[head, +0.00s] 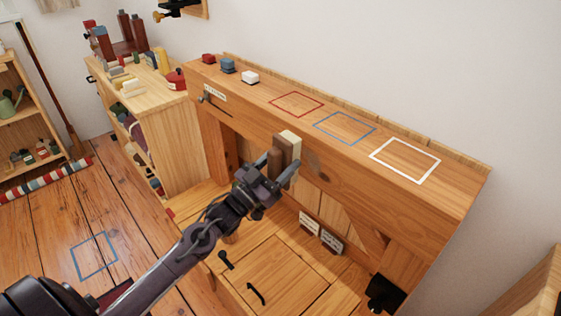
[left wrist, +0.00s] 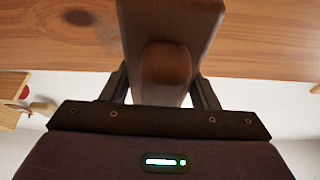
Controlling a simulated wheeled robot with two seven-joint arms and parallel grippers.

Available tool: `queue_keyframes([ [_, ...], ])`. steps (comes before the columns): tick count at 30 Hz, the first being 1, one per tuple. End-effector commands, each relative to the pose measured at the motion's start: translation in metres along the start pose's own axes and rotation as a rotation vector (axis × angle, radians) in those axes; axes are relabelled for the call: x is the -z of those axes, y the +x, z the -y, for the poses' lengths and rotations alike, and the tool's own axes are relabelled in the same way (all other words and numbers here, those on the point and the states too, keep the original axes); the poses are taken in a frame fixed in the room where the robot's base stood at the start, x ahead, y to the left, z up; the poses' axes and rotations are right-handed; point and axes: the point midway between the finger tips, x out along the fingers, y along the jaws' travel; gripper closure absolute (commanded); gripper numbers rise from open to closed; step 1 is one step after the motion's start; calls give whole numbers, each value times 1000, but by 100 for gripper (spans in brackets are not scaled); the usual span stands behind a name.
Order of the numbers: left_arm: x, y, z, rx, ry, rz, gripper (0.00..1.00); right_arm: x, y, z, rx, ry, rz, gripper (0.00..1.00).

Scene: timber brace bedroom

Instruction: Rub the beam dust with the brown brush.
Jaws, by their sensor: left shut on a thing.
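My left gripper (head: 278,168) is shut on the brown brush (head: 278,155), whose pale bristle side (head: 291,143) faces the front of the timber beam (head: 350,172). The brush also shows in the left wrist view (left wrist: 166,62), between the two fingers and in front of the wood. A faint greyish patch (head: 313,160), seemingly the beam dust, shows on the beam's front just right of the brush. The brush is at or very close to the beam face; I cannot tell whether it touches. My right gripper is not in view.
Below are a wooden panel with black handles (head: 256,293) and small signs (head: 330,240). A cluttered cabinet (head: 165,130) stands left.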

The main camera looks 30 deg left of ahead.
Motion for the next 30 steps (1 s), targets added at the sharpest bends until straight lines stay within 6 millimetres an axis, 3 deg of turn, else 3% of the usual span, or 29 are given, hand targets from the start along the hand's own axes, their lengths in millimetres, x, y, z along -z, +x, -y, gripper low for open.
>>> queue_keyframes([
  [30,-6,17,0,0,1,-2,64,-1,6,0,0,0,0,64],
])
